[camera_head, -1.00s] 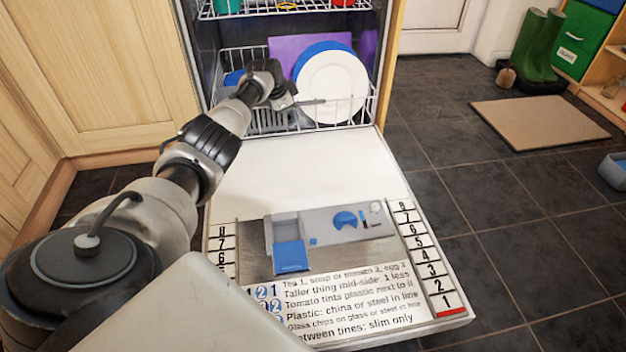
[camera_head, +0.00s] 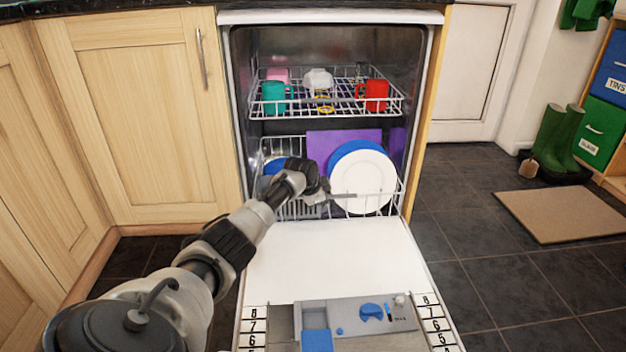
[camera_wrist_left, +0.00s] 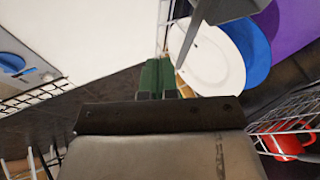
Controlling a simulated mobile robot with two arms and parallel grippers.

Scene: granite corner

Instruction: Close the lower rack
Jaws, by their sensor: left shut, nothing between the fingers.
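The lower rack (camera_head: 383,203) is a white wire rack low inside the open dishwasher. It holds a white plate (camera_head: 362,182), a blue plate behind it and a purple board (camera_head: 343,141). It sits mostly or wholly within the tub; I cannot tell if it is fully in. My left gripper (camera_head: 322,198) is at the rack's front, left of the white plate, shut and empty. Contact with the wires is unclear. The left wrist view shows the white plate (camera_wrist_left: 210,55), blue plate and purple board beyond the gripper. My right gripper is not in view.
The dishwasher door (camera_head: 330,260) lies open in front, with a dispenser and printed labels on it. The upper rack (camera_head: 330,100) holds a teal mug (camera_head: 273,97), a red mug (camera_head: 375,95) and other items. Cupboards stand left; open floor with a mat (camera_head: 562,213) lies right.

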